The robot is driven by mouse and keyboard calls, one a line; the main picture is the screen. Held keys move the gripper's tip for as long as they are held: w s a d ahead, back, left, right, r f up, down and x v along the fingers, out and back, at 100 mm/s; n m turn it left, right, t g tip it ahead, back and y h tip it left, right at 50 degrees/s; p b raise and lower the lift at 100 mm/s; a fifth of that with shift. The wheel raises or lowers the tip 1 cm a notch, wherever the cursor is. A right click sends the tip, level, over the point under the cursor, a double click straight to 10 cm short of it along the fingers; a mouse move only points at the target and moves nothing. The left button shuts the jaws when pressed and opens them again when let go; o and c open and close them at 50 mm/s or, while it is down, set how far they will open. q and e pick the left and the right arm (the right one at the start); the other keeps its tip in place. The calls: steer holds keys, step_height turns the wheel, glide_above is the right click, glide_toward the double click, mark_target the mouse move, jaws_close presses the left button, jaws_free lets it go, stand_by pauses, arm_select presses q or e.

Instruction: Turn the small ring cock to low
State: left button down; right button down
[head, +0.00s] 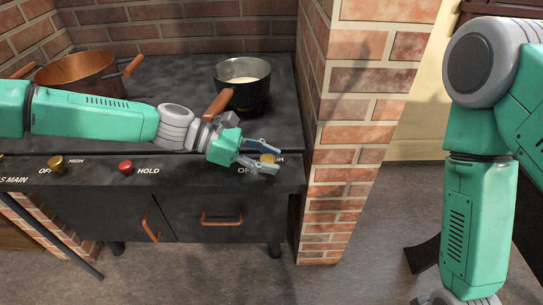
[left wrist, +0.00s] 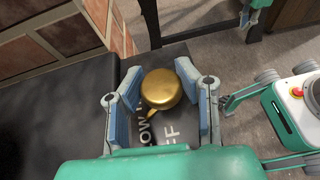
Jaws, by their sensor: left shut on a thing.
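The small ring cock is a round brass knob (head: 267,158) at the right end of the stove's front panel. In the head view it is partly hidden by my left gripper (head: 262,156). In the left wrist view the brass knob (left wrist: 162,88) sits between the two fingers of my left gripper (left wrist: 163,98), which is shut on it. The knob's small pointer tab points down-left in that view, at the LOW marking (left wrist: 147,133). The OFF marking (left wrist: 172,140) is beside it. My right arm hangs at the right of the head view, its gripper out of frame.
A pan (head: 242,72) with pale contents and a wooden handle stands on the stove behind my left gripper. A copper pot (head: 82,70) stands at the back left. A red HOLD knob (head: 126,166) and another brass knob (head: 57,162) are leftward. A brick pillar (head: 355,110) rises close right.

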arm_select(q)
steer(key=shift+w+a+f, duration=0.15)
steer(key=shift+w+a, duration=0.05)
steer(key=shift+a, duration=0.05)
steer(key=c, duration=1.1)
jaws_free()
steer(key=shift+s+a, duration=0.1)
steer(key=shift+a, duration=0.15)
steer(key=shift+d, duration=0.5)
